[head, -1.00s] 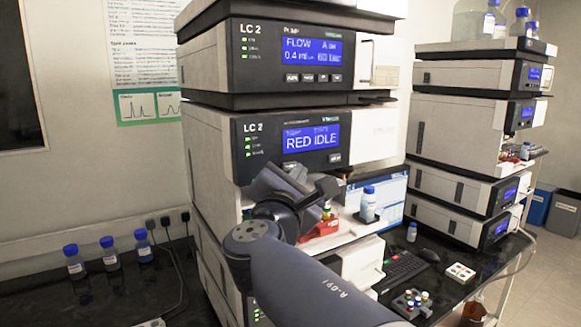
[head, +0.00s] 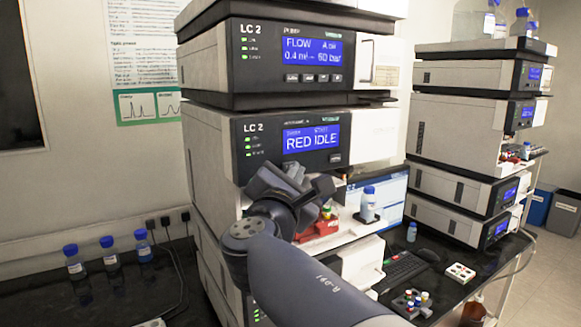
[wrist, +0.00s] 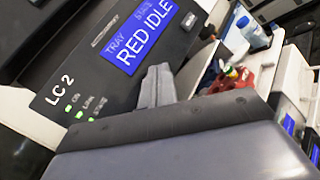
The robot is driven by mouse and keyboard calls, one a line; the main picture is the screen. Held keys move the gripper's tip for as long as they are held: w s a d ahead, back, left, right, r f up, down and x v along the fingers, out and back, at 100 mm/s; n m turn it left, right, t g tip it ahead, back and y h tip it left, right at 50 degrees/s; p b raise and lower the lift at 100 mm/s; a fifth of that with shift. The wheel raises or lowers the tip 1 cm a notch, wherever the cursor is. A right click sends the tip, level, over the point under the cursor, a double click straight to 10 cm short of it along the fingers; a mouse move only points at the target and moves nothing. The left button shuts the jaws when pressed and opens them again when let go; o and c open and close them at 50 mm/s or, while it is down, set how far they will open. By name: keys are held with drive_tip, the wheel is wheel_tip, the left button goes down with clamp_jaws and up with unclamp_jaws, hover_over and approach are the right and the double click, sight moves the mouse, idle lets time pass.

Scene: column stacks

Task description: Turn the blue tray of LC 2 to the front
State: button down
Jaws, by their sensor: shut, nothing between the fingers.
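The LC 2 stack has an autosampler (head: 290,145) whose display (head: 312,140) reads RED IDLE. The display also shows in the wrist view (wrist: 140,35), under the words TRAY and STATE. A red tray (head: 318,228) with coloured vial caps sits in the bay below the display; it also shows in the wrist view (wrist: 241,78). My gripper (head: 322,188) is shut and empty, in front of the lower autosampler face. In the wrist view my gripper (wrist: 157,88) appears below the display. Contact cannot be told.
A blue-capped bottle (head: 368,205) stands on the ledge right of the red tray. Several capped bottles stand on the left bench. A second stack (head: 465,130) stands at right.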

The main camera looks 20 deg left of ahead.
drive_tip(key=shift+w+a, duration=0.25)
drive_tip(key=shift+a, duration=0.05)
idle(0.8)
idle(0.3)
drive_tip(key=shift+s+d+b, duration=0.3)
drive_tip(key=shift+s+d, duration=0.25)
drive_tip(key=shift+d, duration=0.1)
drive_tip(key=shift+s+d+b, duration=0.8)
drive_tip(key=shift+s+d, duration=0.8)
drive_tip(key=shift+d, duration=0.3)
idle(3.9)
